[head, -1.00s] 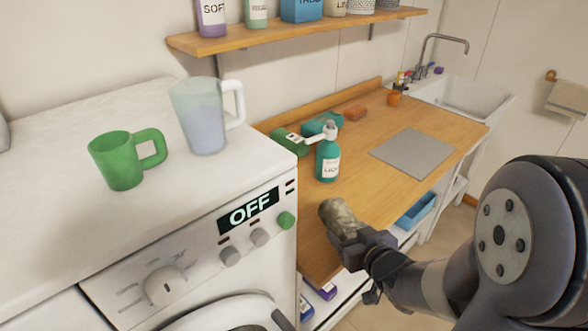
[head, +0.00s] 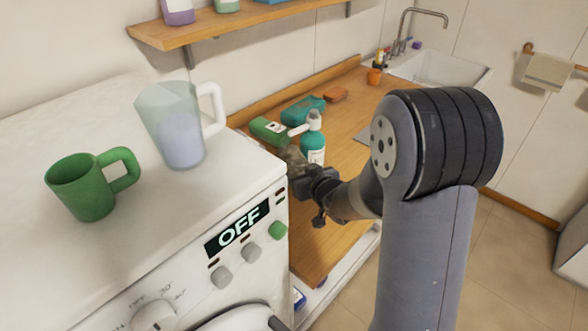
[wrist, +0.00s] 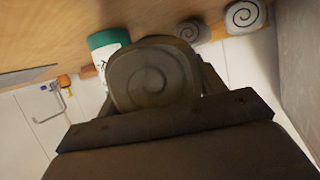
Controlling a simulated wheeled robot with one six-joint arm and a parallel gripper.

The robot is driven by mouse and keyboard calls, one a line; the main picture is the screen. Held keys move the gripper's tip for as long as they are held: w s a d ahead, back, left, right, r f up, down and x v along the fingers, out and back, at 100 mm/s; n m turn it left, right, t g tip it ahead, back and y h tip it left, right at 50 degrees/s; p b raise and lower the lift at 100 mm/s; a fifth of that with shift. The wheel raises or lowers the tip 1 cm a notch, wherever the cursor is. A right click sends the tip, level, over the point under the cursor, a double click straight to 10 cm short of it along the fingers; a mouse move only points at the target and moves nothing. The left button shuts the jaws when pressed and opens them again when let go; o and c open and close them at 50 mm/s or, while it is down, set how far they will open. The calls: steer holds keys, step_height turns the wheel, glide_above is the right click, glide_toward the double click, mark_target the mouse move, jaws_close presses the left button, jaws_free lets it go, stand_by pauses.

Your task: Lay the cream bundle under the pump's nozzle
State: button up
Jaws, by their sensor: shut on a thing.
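The cream bundle (head: 292,158) is a mottled, greyish roll in my gripper (head: 302,176). Its spiral end (wrist: 153,76) fills the middle of the wrist view, between the fingers. In the head view it appears just left of the pump bottle (head: 313,145), below the white nozzle (head: 299,130), which points left. The bottle is teal with a white label and stands upright. It shows in part behind the bundle in the wrist view (wrist: 108,40). I cannot tell whether the bundle touches the counter; the washer edge hides part of that spot.
A green labelled item (head: 267,129) and a teal one (head: 302,110) lie behind the pump on the wooden counter (head: 345,105). The washing machine (head: 235,175), with a pitcher (head: 178,130) and green mug (head: 85,190) on top, borders the left. Two spiral-ended rolls (wrist: 243,15) appear in the wrist view.

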mark_target(294, 163)
steer(key=w, duration=0.1)
steer(key=w+a, duration=0.1)
steer(key=w, duration=0.1)
steer(key=w+a, duration=0.1)
steer(key=shift+w+p, duration=0.25)
steer(key=shift+p, duration=0.15)
steer(key=shift+f, duration=1.75)
steer(key=shift+f, duration=0.4)
steer(key=shift+f+b, duration=0.25)
steer(key=shift+b, duration=0.35)
steer(key=shift+s, duration=0.1)
